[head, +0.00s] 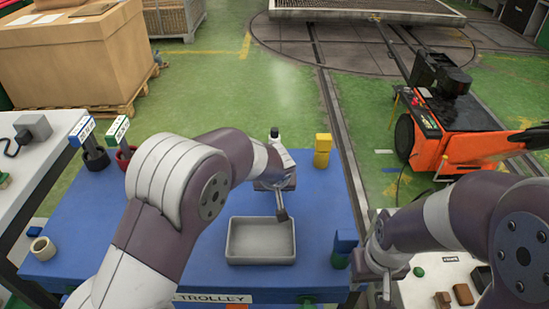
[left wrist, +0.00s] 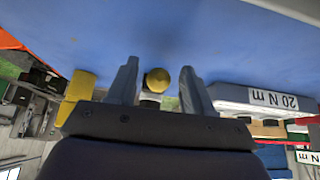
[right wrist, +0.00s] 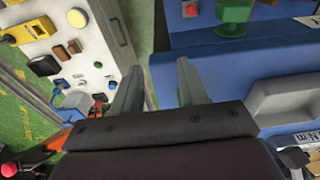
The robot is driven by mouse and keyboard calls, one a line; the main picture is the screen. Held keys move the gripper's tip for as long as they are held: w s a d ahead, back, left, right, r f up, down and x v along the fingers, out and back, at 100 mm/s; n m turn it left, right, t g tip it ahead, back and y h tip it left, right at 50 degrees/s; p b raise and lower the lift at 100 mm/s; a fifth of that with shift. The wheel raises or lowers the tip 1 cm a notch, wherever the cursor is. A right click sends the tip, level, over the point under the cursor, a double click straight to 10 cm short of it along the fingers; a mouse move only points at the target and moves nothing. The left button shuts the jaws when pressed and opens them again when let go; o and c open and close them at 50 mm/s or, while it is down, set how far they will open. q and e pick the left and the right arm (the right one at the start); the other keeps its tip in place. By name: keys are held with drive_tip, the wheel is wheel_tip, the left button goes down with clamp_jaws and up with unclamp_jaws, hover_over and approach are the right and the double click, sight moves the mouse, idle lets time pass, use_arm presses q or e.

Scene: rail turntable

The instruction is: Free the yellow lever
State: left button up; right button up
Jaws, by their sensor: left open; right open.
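A round yellow knob (left wrist: 157,80) shows between the fingers of my left gripper (left wrist: 160,85) in the left wrist view. The fingers are apart, and I cannot tell whether the knob is the lever's. In the head view my left gripper (head: 281,205) is over the blue trolley, by the back of the grey tray (head: 232,258); its fingers are mostly hidden. My right gripper (right wrist: 152,88) is open and empty. It is above the gap between a white control panel (right wrist: 75,85) and the blue trolley. Yellow parts (right wrist: 22,33) sit on that panel; I cannot tell whether one is the lever.
Tool holders (head: 95,158) and a tape roll (head: 42,248) are at left. An orange machine (head: 455,125) stands beyond the right arm. Green floor is open behind the trolley.

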use_arm(q)
drive_tip(key=shift+p+v, duration=0.5)
drive_tip(key=shift+v, duration=2.5)
